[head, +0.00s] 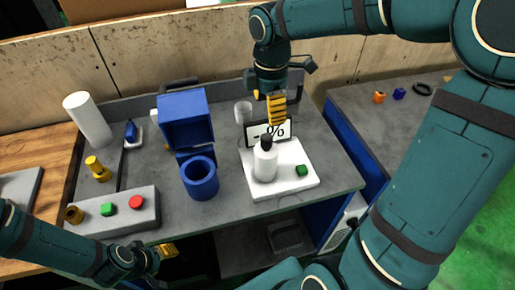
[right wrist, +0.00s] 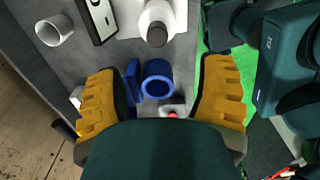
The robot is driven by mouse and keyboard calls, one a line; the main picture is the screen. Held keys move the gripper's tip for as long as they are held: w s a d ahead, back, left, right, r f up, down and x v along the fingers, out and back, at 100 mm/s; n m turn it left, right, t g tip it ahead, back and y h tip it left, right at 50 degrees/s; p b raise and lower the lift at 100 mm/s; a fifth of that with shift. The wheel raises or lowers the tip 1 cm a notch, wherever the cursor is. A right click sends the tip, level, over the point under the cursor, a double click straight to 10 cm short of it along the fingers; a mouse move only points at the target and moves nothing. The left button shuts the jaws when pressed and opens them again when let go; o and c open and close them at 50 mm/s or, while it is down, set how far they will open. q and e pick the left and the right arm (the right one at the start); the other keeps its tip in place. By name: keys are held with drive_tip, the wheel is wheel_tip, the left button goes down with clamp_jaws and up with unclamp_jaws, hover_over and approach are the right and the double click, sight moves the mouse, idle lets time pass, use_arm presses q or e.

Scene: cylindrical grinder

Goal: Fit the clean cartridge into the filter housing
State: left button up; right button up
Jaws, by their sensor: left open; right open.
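A tall white cylinder (head: 88,120), which looks like the clean cartridge, stands at the back left of the bench. A blue round cup with an open top (head: 200,180), which looks like the filter housing, stands mid-bench; it also shows in the right wrist view (right wrist: 158,80) and looks empty. A blue box-like part (head: 187,118) rises behind it. My right gripper (head: 277,122) is open and empty, pointing down near the white scale's display. Its spread yellow fingers (right wrist: 160,100) show in the right wrist view. My left gripper (head: 168,250) is open and low, by the bench's front edge.
A grey button box (head: 120,218) and a yellow part (head: 97,169) are at left. Bench right of the blue cup is narrow.

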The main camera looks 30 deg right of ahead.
sight(267, 136)
drive_tip(key=f, duration=0.4)
drive_tip(key=f+b, duration=0.1)
drive_tip(key=f, duration=0.3)
drive_tip(key=shift+s+f, duration=0.2)
drive_tip(key=shift+f, duration=0.05)
drive_tip(key=f, duration=0.1)
drive_tip(key=f+b, duration=0.1)
drive_tip(key=f, duration=0.3)
drive_tip(key=shift+w, duration=0.4)
clamp_jaws()
